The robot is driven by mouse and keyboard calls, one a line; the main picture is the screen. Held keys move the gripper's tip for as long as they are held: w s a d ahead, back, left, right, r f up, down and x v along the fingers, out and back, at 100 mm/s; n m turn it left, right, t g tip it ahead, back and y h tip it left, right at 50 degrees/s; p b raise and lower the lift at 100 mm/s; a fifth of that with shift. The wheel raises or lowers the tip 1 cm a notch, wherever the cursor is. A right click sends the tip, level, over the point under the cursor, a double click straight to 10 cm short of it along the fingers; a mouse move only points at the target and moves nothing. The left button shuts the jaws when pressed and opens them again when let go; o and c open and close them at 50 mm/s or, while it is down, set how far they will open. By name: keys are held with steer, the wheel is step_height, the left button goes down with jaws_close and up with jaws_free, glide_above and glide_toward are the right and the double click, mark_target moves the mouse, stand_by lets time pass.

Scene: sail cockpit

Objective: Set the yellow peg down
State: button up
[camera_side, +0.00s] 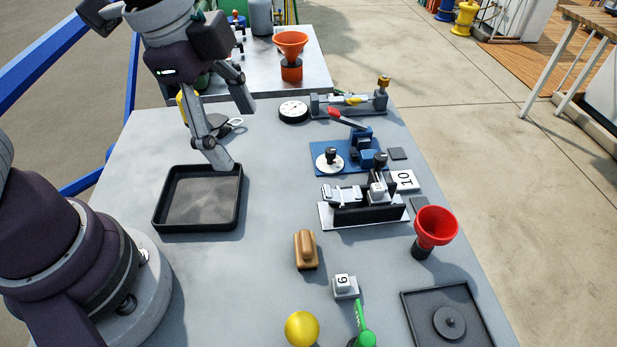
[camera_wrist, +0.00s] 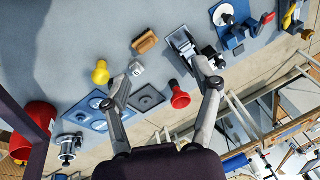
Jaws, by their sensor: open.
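A yellow piece with a round top (camera_side: 302,329) stands at the front edge of the side view. It also shows in the wrist view (camera_wrist: 100,73), left of my fingers, with a narrower neck. Whether it is the yellow peg I cannot tell for sure. Another yellow piece (camera_side: 350,99) lies in a grey fixture at the back of the table. My gripper (camera_side: 236,136) is open and empty. In the side view it appears over the back right corner of the black tray (camera_side: 158,212). Its fingers are spread wide in the wrist view (camera_wrist: 164,80).
The tray is empty. A brown block (camera_side: 306,250), a white block marked 6 (camera_side: 345,286), a red funnel (camera_side: 435,228), a black clamp fixture (camera_side: 360,209) and a blue-based device (camera_side: 340,157) stand on the right. The table's middle is clear between tray and fixtures.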

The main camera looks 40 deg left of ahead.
steer(key=s+a+r+n+t+y, duration=0.1)
steer(key=s+a+n+t, duration=0.1)
steer(key=a+n, duration=0.8)
steer(key=n, duration=0.2)
steer(key=shift+s+r+n+t, duration=0.25)
steer(key=shift+n+t, duration=0.15)
